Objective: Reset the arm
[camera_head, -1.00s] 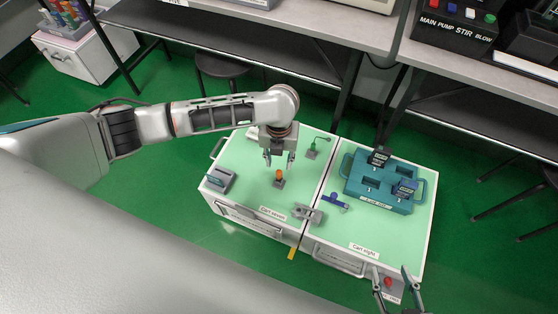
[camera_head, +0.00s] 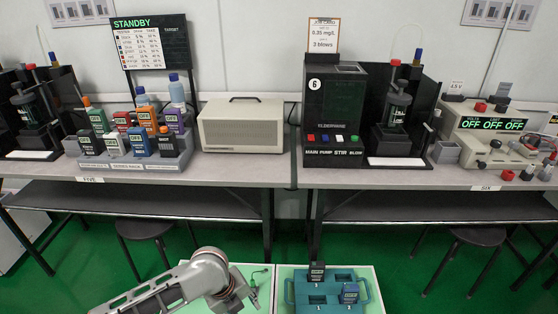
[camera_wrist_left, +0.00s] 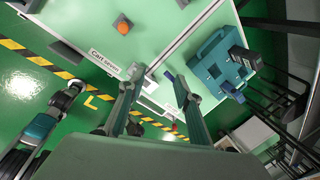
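My left arm (camera_head: 160,293) comes in from the lower left in the head view, its wrist bend above the carts. Its fingers do not show there. In the left wrist view my left gripper (camera_wrist_left: 158,78) has its two fingers spread apart, with nothing between them. It is above the carts near the seam between them. The small orange-topped piece (camera_wrist_left: 122,26) stands on Cart seven (camera_wrist_left: 82,22), apart from the gripper. My right gripper cannot be made out in either current view.
Behind, the bench holds a rack of coloured testers (camera_head: 135,160), a beige box (camera_head: 241,126), a black station (camera_head: 334,110) and a meter (camera_head: 486,124). Stools stand under the bench.

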